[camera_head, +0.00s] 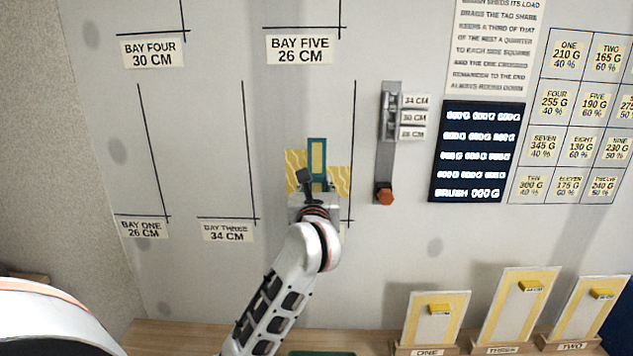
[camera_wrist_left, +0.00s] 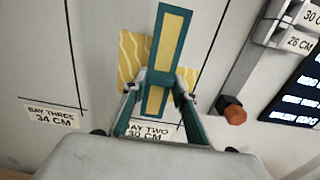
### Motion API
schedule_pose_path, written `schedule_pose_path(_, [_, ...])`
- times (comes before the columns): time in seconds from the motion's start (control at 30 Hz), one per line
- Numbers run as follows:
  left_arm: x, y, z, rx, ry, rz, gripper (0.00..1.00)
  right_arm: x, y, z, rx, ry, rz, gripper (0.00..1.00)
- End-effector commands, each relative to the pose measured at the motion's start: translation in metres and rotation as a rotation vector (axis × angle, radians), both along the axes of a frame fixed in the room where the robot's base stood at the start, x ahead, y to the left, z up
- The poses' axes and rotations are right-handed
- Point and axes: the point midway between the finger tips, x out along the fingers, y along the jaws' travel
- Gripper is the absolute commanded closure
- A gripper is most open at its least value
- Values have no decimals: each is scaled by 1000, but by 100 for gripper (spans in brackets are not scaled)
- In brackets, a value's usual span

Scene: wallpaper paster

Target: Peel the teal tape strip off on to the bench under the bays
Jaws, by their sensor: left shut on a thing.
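The teal tape strip (camera_head: 317,146) is a tall teal piece with a yellow middle. It stands upright in front of a yellow wavy-patterned paper piece (camera_head: 338,178) on the wall, and it also shows tilted in the left wrist view (camera_wrist_left: 173,35). My left gripper (camera_head: 316,183) is shut on its lower part; the fingers close on both sides in the left wrist view (camera_wrist_left: 162,78). I cannot tell whether the strip still touches the paper. The wooden bench (camera_head: 180,338) runs along the bottom. My right gripper is not in view.
A rail with an orange knob (camera_head: 384,193) and a dark board (camera_head: 480,152) are right of the gripper. Several yellow-edged panels (camera_head: 437,318) stand on the bench at right. A green thing (camera_head: 320,353) shows at the bottom edge. The bay two label (camera_wrist_left: 147,131) is partly hidden.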

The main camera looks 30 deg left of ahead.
Motion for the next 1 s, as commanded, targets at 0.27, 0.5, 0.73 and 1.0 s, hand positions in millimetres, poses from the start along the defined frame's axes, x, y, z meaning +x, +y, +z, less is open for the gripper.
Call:
schedule_pose_path(0.27, [-18,-11,0,-2,1,-1,93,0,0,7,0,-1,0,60])
schedule_pose_path(0.5, [-33,-20,1,-1,0,-1,93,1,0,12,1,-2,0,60])
schedule_pose_path(0.73, [-47,-29,0,-1,0,-2,93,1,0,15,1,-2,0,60])
schedule_pose_path(1.0, [-55,-34,0,-1,0,0,93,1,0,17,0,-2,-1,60])
